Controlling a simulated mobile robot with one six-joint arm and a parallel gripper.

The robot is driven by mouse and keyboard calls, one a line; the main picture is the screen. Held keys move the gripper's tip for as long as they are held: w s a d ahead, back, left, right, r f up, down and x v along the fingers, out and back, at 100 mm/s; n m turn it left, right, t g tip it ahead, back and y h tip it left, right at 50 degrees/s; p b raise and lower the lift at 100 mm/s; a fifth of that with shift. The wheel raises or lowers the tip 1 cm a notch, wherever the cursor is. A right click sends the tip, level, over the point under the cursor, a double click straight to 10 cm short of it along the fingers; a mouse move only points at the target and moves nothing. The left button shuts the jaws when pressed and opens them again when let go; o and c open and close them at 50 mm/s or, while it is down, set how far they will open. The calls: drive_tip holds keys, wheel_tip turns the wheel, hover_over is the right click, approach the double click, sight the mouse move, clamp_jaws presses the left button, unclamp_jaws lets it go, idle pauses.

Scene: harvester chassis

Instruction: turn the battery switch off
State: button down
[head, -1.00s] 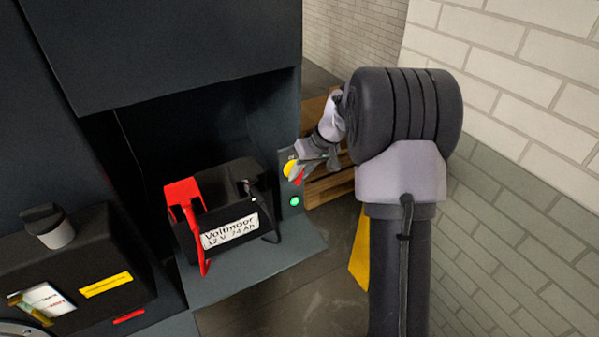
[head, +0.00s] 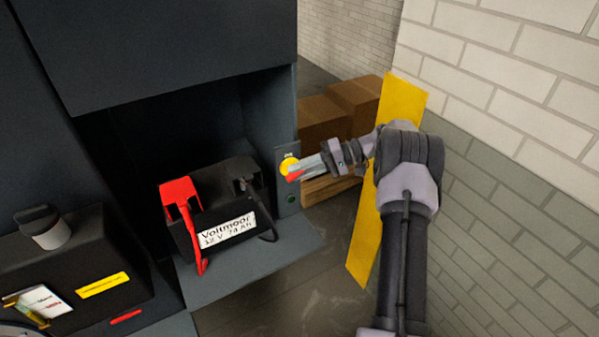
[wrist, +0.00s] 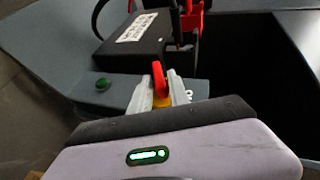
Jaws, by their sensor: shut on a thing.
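The battery switch is a yellow disc (head: 288,164) with a red handle (head: 294,176) on the grey side panel, right of the battery. In the wrist view the red handle (wrist: 158,76) stands between my two pale fingers, with some yellow of the switch below it. My gripper (head: 300,171) reaches in from the right and is shut on the red handle; its fingers hide part of the switch. The round indicator light (head: 291,198) below the switch is dark green and unlit; it also shows in the wrist view (wrist: 101,84).
A black battery (head: 215,215) with a red terminal cover (head: 180,192) and cables sits on a grey shelf (head: 245,272) left of the switch. A yellow post (head: 364,240) and a brick wall stand right. Brown boxes (head: 350,100) are behind.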

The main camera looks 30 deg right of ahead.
drive_tip(key=shift+f+m+t+y+b, duration=0.3)
drive_tip(key=shift+f+m+y+b, duration=0.1)
drive_tip(key=shift+y+b, duration=0.65)
drive_tip(key=shift+m+t+y+b, duration=0.3)
drive_tip(key=shift+y+b, duration=0.35)
drive_tip(key=shift+b, duration=0.05)
drive_tip(key=shift+y+b, duration=0.3)
drive_tip(key=shift+y, duration=0.1)
drive_tip(key=c, duration=1.4)
unclamp_jaws()
drive_tip(key=shift+c, duration=0.2)
